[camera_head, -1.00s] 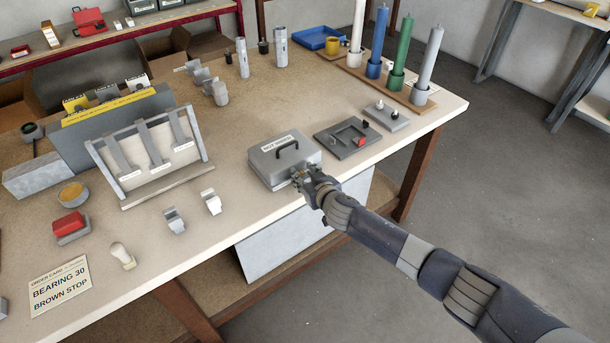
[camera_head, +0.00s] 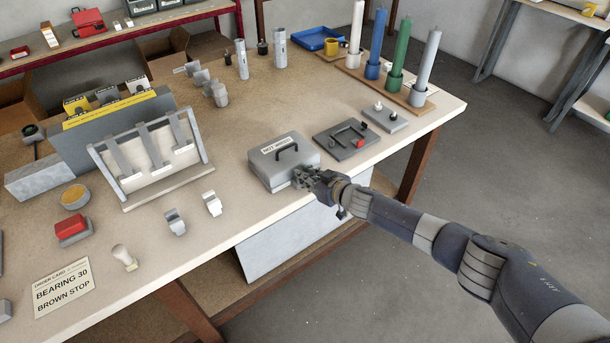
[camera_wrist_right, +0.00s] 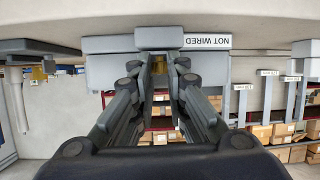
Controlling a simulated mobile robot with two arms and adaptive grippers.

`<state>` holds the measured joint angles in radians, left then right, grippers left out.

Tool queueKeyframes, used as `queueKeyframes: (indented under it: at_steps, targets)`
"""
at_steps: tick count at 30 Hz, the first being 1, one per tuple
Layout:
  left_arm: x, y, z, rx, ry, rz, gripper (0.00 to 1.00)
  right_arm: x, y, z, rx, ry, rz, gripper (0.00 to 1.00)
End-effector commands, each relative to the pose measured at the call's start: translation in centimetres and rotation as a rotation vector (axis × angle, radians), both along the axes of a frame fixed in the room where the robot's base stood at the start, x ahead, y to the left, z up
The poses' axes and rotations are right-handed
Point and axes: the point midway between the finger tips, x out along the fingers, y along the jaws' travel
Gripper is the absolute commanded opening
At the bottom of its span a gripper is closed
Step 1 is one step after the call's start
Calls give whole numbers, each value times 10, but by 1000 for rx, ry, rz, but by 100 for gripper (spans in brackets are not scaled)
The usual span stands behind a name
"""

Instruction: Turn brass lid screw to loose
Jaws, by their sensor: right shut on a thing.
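The grey box (camera_head: 270,168) with a black handle and a label reading "NOT WIRED" sits near the front edge of the bench. My right gripper (camera_head: 302,178) is at the box's front right side. In the right wrist view its fingers (camera_wrist_right: 160,68) are closed on the brass lid screw (camera_wrist_right: 159,64), a small brass-coloured piece showing between the fingertips. The box's grey face (camera_wrist_right: 112,70) lies just beyond them. The fingers hide most of the screw, and I cannot read its turn position. My left gripper is not in view.
A dark grey tray with a red piece (camera_head: 359,143) and a small grey block with knobs (camera_head: 385,117) lie right of the box. Several coloured rods stand behind them.

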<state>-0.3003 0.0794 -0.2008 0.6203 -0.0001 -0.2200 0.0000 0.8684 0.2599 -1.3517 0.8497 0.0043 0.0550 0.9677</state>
Motion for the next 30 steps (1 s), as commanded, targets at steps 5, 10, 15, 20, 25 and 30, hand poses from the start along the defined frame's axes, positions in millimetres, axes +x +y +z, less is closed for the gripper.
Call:
queueKeyframes:
  at_steps: [5,10,15,20,25,30]
  targets:
    - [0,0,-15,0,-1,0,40,5,-4,-2,-6,-6,117,0]
    - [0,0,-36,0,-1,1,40,7,-6,-5,-4,-5,217,0]
    - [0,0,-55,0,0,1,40,8,-7,-5,-2,-4,299,0]
    - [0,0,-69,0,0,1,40,9,-7,-3,-1,-2,351,0]
    - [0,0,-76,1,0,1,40,9,-7,-1,0,-1,383,0]
    - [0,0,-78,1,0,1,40,9,-7,0,2,0,397,0]
